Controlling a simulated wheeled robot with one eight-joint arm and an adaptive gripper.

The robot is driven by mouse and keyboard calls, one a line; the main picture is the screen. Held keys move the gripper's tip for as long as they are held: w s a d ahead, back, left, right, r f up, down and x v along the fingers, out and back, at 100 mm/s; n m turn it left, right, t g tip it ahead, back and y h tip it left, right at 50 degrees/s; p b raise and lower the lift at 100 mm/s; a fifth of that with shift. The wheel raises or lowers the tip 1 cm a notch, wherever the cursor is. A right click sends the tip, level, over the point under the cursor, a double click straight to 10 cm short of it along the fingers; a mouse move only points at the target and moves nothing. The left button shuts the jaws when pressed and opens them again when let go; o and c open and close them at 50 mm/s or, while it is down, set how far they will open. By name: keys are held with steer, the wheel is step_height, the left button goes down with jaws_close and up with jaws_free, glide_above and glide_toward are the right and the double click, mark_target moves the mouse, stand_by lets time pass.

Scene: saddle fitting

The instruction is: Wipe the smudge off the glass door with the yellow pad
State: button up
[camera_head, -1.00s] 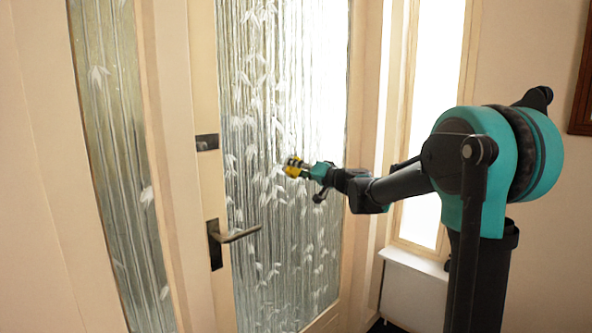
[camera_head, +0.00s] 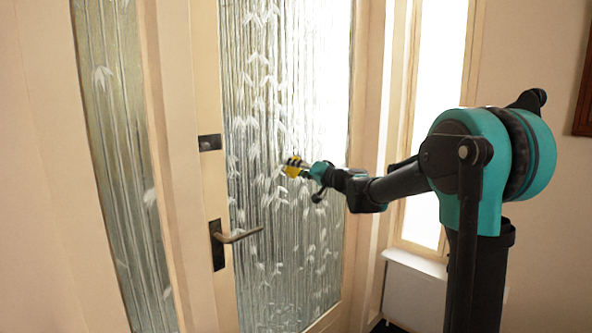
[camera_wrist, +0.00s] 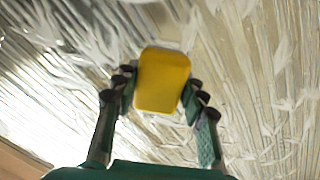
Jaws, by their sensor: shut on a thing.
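The yellow pad (camera_wrist: 162,80) is held between the two fingers of my gripper (camera_wrist: 160,90), which is shut on it. In the head view the pad (camera_head: 292,167) is at the end of my gripper (camera_head: 302,169), in front of the glass door (camera_head: 285,90) at about mid-height. The glass (camera_wrist: 245,50) fills the background of the wrist view, with streaks and pale leaf shapes. I cannot tell whether the pad touches the glass. I cannot pick out the smudge from the leaf pattern.
A bright side window (camera_head: 432,110) and a white radiator or box (camera_head: 415,292) stand to the right.

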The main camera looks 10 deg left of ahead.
mark_target(307, 161)
steer(key=shift+w+a, duration=0.15)
steer(key=shift+w+d, duration=1.2)
steer(key=shift+w, duration=0.2)
steer(key=shift+w+d, duration=0.7)
steer(key=shift+w, duration=0.3)
steer(key=shift+w+d, duration=0.7)
steer(key=shift+w, duration=0.25)
steer(key=shift+w+d, duration=0.7)
steer(key=shift+w, duration=0.3)
